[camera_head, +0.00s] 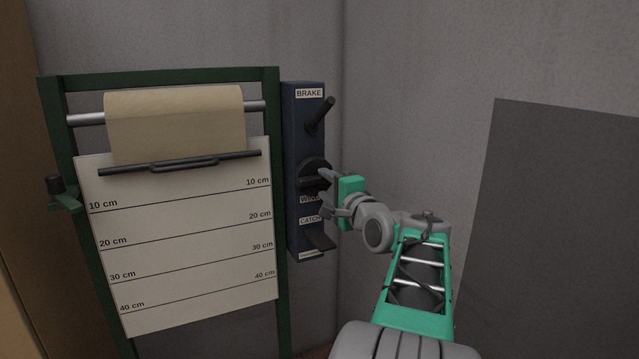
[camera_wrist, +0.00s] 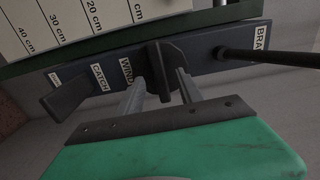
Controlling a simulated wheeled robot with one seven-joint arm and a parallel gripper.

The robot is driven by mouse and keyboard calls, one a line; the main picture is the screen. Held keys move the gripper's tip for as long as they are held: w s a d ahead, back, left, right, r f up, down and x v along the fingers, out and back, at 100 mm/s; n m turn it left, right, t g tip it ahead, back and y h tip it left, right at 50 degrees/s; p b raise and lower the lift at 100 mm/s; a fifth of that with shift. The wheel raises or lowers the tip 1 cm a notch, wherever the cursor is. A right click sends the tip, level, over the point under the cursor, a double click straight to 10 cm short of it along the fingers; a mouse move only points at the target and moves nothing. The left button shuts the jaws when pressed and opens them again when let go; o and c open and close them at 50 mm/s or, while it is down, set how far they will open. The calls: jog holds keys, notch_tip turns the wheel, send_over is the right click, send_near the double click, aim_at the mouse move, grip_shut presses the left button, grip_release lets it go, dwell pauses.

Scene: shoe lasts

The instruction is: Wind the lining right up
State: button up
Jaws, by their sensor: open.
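The tan lining (camera_head: 175,125) hangs from a metal roller (camera_head: 86,119) in a green frame, with a dark bar (camera_head: 180,163) along its lower edge. The bar lies just above the 10 cm line of the white scale board (camera_head: 190,245). A dark blue panel (camera_head: 291,130) on the right carries a BRAKE lever (camera_head: 321,116), a round WIND knob (camera_head: 313,170) and a CATCH lever (camera_head: 319,241). My gripper (camera_head: 325,192) is at the WIND knob. In the wrist view its open fingers (camera_wrist: 160,92) stand on either side of the knob's grip bar (camera_wrist: 158,70); contact is unclear.
A small green bracket with a dark knob (camera_head: 58,192) sticks out from the left of the frame. A dark grey panel (camera_head: 565,230) stands at the right. The BRAKE lever juts out close above my gripper, the CATCH lever close below.

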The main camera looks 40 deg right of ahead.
jog(key=b+v, duration=0.1)
jog(key=v, duration=0.6)
jog(key=shift+s+b, duration=0.2)
jog(key=shift+b, duration=0.15)
jog(key=shift+a, duration=0.1)
jog(key=w+a+f+n+g+y+p, duration=0.2)
jog(key=w+a+f+n, duration=0.15)
jog(key=a, duration=0.45)
jog(key=w+a+f+n+g+y+p, duration=0.25)
jog(key=a+f+n, duration=0.2)
jog(key=a, duration=0.35)
jog(key=s+a+f+n+g+p, duration=0.35)
jog(key=a+f+n+g, duration=0.2)
jog(key=a+f, duration=0.4)
jog(key=s+a+f+n+g+p, duration=0.1)
jog(key=s+a+f+n+g, duration=0.3)
jog(key=s, duration=0.9)
jog(key=a+f+n, duration=0.1)
jog(key=a+n, duration=0.2)
jog(key=a, duration=0.2)
jog(key=shift+s+a+n, duration=0.2)
jog(key=shift+n, duration=0.15)
